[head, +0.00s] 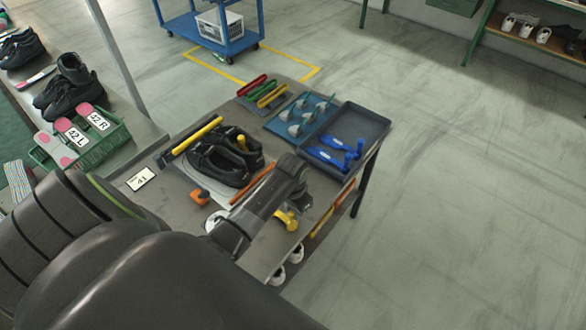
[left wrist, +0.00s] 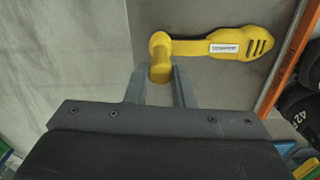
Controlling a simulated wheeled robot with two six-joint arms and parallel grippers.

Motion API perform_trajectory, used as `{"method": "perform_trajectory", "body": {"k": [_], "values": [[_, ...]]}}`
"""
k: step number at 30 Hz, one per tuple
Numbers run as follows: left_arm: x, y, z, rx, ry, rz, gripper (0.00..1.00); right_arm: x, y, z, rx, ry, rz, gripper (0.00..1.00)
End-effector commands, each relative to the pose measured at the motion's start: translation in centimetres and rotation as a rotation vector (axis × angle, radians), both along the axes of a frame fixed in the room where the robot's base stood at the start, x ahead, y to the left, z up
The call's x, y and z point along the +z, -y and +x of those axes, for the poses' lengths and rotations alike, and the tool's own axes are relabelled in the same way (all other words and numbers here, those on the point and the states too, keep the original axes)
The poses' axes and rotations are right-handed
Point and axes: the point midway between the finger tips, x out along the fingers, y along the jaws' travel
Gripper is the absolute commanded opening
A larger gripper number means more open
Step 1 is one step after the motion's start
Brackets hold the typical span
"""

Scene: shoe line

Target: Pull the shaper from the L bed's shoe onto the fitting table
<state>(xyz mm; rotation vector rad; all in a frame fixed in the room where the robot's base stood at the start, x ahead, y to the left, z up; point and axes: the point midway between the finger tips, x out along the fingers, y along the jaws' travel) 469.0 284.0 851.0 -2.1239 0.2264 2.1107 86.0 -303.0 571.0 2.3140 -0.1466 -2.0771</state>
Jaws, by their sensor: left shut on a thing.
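A yellow shaper (left wrist: 225,44) with a slotted oval end, a white label and a round knob shows in the left wrist view, outside any shoe. My left gripper (left wrist: 160,76) is shut on its knob. In the head view the shaper (head: 287,220) shows partly below my left gripper (head: 296,203), over the front right of the fitting table (head: 178,190). I cannot tell whether it touches the tabletop. My right gripper is not in view.
An orange bar (head: 252,186) lies between the shoes and my gripper. A blue-grey tray (head: 350,135) with blue tools and a mat with several grey-teal pieces (head: 300,118) are at the back right. A card (head: 141,178) lies at the left. Open floor lies right of the table.

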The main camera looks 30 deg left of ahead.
Motion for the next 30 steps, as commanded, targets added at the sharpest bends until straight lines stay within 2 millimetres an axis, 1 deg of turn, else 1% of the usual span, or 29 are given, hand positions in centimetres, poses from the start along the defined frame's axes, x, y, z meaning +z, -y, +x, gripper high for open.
{"method": "perform_trajectory", "body": {"k": [6, 7, 12, 13, 30], "values": [[0.05, -0.02, -0.01, 0.000, 0.000, 0.000, 0.00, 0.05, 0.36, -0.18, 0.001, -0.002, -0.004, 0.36], [0.05, -0.02, -0.01, 0.000, 0.000, 0.000, 0.23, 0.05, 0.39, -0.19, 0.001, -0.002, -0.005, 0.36], [0.04, -0.02, 0.00, 0.000, 0.000, 0.000, 0.45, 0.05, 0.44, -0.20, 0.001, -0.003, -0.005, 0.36], [0.04, -0.02, 0.00, 0.000, 0.000, 0.000, 0.47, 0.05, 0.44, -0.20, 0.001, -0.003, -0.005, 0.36], [0.11, -0.01, -0.01, 0.000, 0.000, 0.000, 0.47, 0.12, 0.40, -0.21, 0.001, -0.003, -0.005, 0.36]]}}
